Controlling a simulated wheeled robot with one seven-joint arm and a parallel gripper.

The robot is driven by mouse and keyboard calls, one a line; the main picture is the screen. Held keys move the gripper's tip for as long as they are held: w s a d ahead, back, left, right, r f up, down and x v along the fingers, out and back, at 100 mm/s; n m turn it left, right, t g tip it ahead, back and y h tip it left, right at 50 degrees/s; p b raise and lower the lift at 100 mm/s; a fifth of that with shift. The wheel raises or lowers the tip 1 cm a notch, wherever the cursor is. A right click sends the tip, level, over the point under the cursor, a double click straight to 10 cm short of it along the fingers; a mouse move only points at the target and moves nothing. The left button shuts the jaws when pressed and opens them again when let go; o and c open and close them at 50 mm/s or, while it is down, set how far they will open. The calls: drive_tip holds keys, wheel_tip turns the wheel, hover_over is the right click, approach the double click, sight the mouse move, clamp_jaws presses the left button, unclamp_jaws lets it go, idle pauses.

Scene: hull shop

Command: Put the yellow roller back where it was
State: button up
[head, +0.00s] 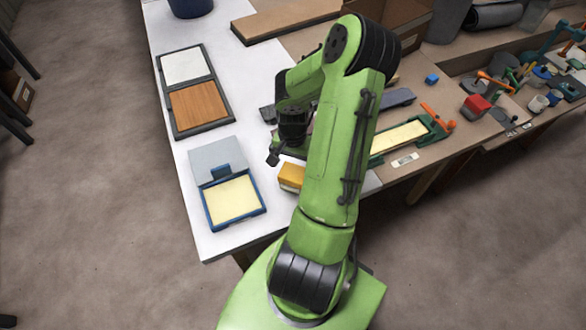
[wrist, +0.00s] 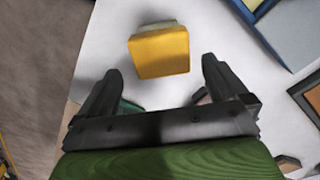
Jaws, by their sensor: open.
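A yellow block-like thing (head: 290,177) sits on the white bench top, partly hidden by my arm in the head view. In the wrist view the yellow thing (wrist: 160,54) lies ahead of the fingers, with a greyish part at its far edge. I cannot make out a roller shape on it. My gripper (head: 274,157) is above the bench near it. In the wrist view my gripper (wrist: 161,68) is open, with nothing held between the fingers. My arm hides part of the bench behind it.
A blue-framed tray with a pale yellow pad (head: 232,200) lies at the front left. A dark frame with white and brown panels (head: 197,107) lies behind it. A green tray with a pale pad (head: 399,137) is right of my arm. Small tools crowd the far right.

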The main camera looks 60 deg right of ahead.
sight(293, 173)
drive_tip(key=w+a+r+n+t+h, duration=0.1)
drive_tip(key=a+r+n, duration=0.3)
drive_tip(key=a+r, duration=0.55)
drive_tip(key=w+a+r+n+t+h, duration=0.15)
drive_tip(key=a+r+n, duration=0.35)
drive_tip(key=r, duration=0.8)
drive_tip(key=s+a+r+n+t+y, duration=0.1)
drive_tip(key=s+a+r+n, duration=0.1)
drive_tip(key=a, duration=0.4)
drive_tip(key=s+a+r+n+t+y, duration=0.1)
drive_tip(key=s+a+r+n+t, duration=0.1)
drive_tip(key=s+a+r+n, duration=0.1)
drive_tip(key=s+a+n+p, duration=0.1)
drive_tip(key=s+a, duration=0.1)
drive_tip(key=a, duration=0.1)
drive_tip(key=shift+s+r, duration=0.25)
drive_tip(key=shift+s, duration=0.1)
drive_tip(key=shift+y, duration=0.25)
drive_tip(key=shift+d, duration=0.1)
